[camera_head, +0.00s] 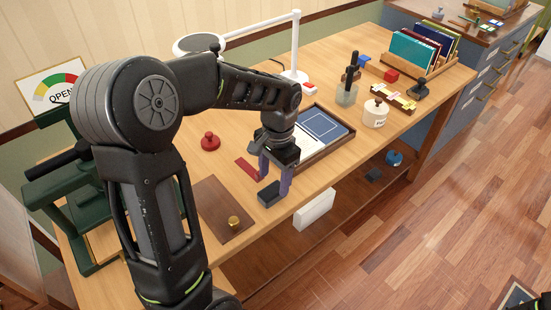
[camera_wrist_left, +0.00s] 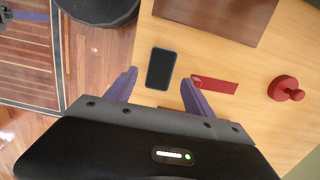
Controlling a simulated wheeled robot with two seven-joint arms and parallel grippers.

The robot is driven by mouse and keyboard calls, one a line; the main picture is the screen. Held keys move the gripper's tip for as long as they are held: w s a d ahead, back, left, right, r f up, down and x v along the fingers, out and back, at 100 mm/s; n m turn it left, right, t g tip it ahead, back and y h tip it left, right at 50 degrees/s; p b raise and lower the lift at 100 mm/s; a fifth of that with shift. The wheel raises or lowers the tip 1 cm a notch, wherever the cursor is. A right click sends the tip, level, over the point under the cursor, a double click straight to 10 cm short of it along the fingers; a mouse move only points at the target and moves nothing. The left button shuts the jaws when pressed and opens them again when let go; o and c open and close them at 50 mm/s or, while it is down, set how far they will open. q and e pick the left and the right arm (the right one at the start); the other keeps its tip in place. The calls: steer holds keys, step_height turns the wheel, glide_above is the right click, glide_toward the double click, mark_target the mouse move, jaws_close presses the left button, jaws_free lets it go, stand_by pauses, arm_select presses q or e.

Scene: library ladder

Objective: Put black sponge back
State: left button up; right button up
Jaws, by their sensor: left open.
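The black sponge (camera_head: 268,196) is a small dark block on the wooden table near its front edge. In the left wrist view the sponge (camera_wrist_left: 161,69) lies flat, ahead of and between the two purple fingers. My left gripper (camera_head: 274,186) is open and points down over it, with the fingers apart and nothing held. In the left wrist view a gap shows between the sponge and each finger of the gripper (camera_wrist_left: 160,80). The height of the fingertips above the table is hard to tell.
A red strip (camera_head: 246,168) lies just beside the sponge, with a red knobbed piece (camera_head: 210,141) behind. A brown mat (camera_head: 210,197) carries a brass weight (camera_head: 234,223). A tray (camera_head: 317,155) with blue and white panels stands right of the gripper. A lamp (camera_head: 295,50) stands behind.

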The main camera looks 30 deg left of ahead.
mark_target(275, 188)
arm_select(q)
step_height(275, 188, up, 7)
steer(key=shift+w+r, duration=0.15)
steer(key=shift+w, duration=0.1)
stand_by(0.6)
